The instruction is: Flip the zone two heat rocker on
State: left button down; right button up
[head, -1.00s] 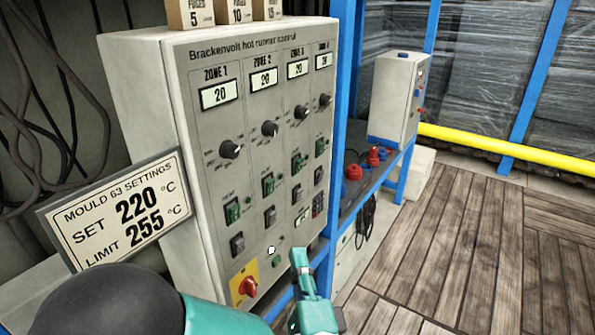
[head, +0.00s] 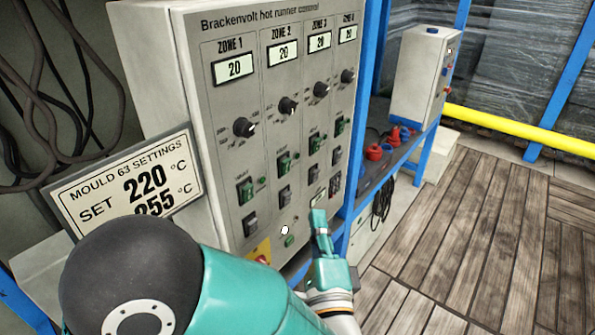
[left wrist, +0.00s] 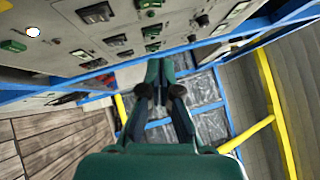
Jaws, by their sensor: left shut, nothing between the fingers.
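The grey hot runner control panel (head: 228,120) has columns labelled zone 1 to zone 4. In the zone 2 column, a green rocker (head: 284,162) sits below the knob (head: 288,106), with a dark switch (head: 285,195) under it. The label print by the rockers is too small to read, and I cannot tell which way the green one is tipped. My left gripper (head: 318,216) is shut and empty, in front of the panel's lower right part, below and right of the zone 2 rocker. Its fingers (left wrist: 160,68) show beneath the panel face in the left wrist view. My right gripper is not in view.
A mould 63 settings sign (head: 125,182) stands left of the panel. A red rotary switch on a yellow plate (head: 262,254) is partly hidden by my left arm. Blue posts (head: 372,90) and a shelf with red plugs (head: 374,152) stand to the right. The plank floor (head: 475,230) is open.

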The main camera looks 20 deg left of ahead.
aim_at(286, 166)
pick_arm(q)
jog(key=w+a+r+p, duration=0.1)
jog(key=w+a+r, duration=0.2)
jog(key=w+a, duration=0.4)
jog(key=shift+w+p, duration=0.35)
jog(key=shift+w, duration=0.45)
jog(key=shift+r, duration=0.1)
